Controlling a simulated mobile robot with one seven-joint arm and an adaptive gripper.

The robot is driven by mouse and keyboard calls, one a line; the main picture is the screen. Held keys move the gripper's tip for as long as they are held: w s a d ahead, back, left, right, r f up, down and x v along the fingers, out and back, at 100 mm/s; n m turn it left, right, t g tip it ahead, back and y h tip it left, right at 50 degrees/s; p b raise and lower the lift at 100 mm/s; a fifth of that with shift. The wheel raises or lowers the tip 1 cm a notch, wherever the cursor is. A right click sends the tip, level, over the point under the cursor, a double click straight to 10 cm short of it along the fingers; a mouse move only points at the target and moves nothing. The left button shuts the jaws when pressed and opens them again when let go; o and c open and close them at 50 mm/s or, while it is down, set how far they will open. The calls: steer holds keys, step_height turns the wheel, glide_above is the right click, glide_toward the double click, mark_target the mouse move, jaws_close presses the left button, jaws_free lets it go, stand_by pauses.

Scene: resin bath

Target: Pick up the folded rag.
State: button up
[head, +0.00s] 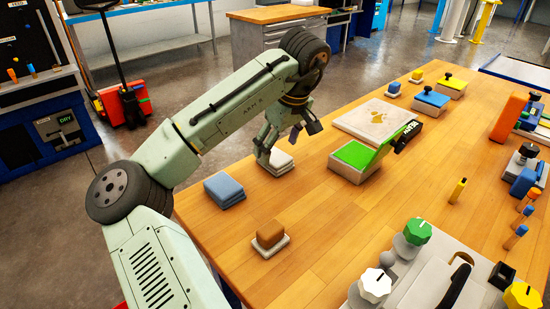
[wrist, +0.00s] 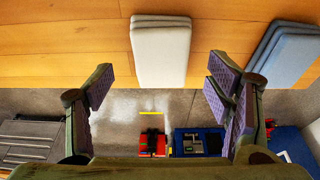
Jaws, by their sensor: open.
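Two folded cloths lie near the table's left edge. One is a white folded rag (head: 281,164), and it also shows in the wrist view (wrist: 161,55) at the top middle. The other is a blue folded cloth (head: 224,191), seen at the upper right in the wrist view (wrist: 291,52). My gripper (head: 289,141) is open and empty, close to the white rag. In the head view one finger overlaps the rag's back left part. In the wrist view (wrist: 160,76) the rag lines up with the gap between the fingers; contact cannot be told.
A brown block on a pale pad (head: 270,238) sits nearer on the wooden table (head: 330,225). A green-topped box (head: 355,160) and a pale board (head: 375,120) lie to the right.

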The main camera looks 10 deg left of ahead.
mark_target(275, 155)
steer(key=shift+p+x, duration=0.3)
steer(key=shift+x, duration=1.4)
steer(key=c, duration=1.2)
